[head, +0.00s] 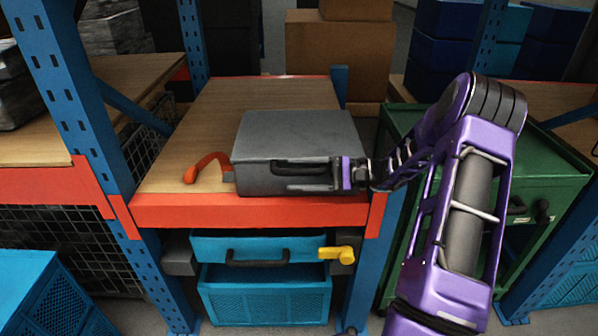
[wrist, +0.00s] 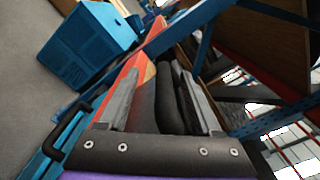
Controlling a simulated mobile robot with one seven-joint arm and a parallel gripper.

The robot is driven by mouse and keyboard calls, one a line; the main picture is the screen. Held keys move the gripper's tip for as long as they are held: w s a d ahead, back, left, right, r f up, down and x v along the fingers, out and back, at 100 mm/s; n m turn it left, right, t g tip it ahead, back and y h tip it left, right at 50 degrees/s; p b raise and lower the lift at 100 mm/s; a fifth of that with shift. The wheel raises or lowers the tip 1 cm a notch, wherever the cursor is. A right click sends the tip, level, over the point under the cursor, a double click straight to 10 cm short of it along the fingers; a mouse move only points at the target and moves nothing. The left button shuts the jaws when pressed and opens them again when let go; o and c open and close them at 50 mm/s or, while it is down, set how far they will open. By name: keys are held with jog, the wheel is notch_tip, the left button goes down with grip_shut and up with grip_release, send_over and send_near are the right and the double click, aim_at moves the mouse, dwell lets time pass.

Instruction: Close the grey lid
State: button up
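The grey lid (head: 298,128) lies flat over the grey case on the wooden shelf, with no clear gap visible at its front edge. The case's front wall (head: 255,180) carries a black handle (head: 298,168). My gripper (head: 292,187) reaches in from the right, low along the case front, just below the handle. In the wrist view, the fingers of my gripper (wrist: 160,88) stand apart, with dark rounded shapes between them. I cannot tell whether the fingers touch the case or handle.
An orange lever (head: 205,166) sticks out left of the case. The shelf has a red front edge (head: 250,212) and blue posts. Below are a blue drawer (head: 212,246) and a yellow handle (head: 337,254). A green cabinet (head: 548,165) stands right. The wooden shelf behind the case is clear.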

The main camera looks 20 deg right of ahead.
jog(key=shift+d+f, duration=0.15)
jog(key=shift+f, duration=0.05)
jog(key=p+v, duration=0.1)
jog(key=v, duration=1.6)
jog(key=shift+r, duration=0.2)
